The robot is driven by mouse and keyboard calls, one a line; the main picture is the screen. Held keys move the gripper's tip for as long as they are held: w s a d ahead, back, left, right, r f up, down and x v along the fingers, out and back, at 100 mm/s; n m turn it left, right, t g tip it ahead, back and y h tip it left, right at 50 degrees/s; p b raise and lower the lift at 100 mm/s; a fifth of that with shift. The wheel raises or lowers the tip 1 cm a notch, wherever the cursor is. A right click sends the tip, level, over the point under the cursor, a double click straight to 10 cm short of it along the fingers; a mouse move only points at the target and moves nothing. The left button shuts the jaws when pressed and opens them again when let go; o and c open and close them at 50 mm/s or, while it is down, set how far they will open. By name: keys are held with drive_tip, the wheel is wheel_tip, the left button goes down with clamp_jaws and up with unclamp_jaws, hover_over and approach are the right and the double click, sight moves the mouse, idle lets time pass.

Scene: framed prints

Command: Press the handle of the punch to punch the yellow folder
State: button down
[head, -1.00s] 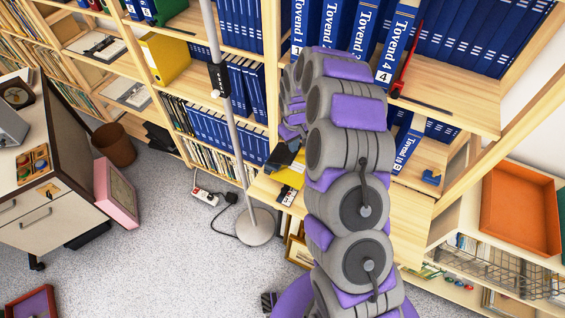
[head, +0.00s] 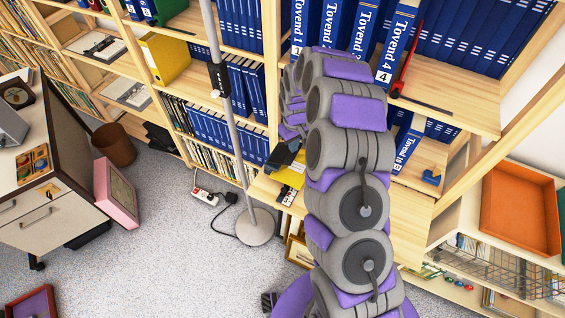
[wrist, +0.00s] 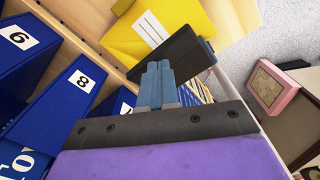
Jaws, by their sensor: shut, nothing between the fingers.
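The black punch (wrist: 192,47) is in the wrist view, just beyond my fingertips. The yellow folder (wrist: 128,36) with a white label lies against it on the wooden shelf. In the head view the punch (head: 282,156) and the folder (head: 291,176) show beside my arm at the shelf's edge. My gripper (wrist: 159,66) is shut and empty, its blue-grey fingers together. The fingertips overlap the near side of the punch in the picture; I cannot tell whether they touch it. The gripper cannot be made out in the head view.
Blue binders (wrist: 77,82) stand close on the left in the wrist view. A lamp pole with a round base (head: 257,227) stands left of my arm. A power strip (head: 205,197) lies on the floor. A pink framed picture (head: 116,193) leans against the desk.

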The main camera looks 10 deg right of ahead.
drive_tip(key=shift+f, duration=0.1)
drive_tip(key=shift+s+d+f, duration=0.1)
drive_tip(key=shift+f, duration=2.15)
drive_tip(key=shift+a+r+p, duration=0.2)
drive_tip(key=shift+r+p, duration=0.25)
drive_tip(key=shift+r, duration=1.45)
drive_tip(key=shift+d+r+p, duration=0.2)
drive_tip(key=shift+r+p, duration=0.45)
drive_tip(key=shift+r, duration=1.95)
drive_tip(key=shift+a+r, duration=0.1)
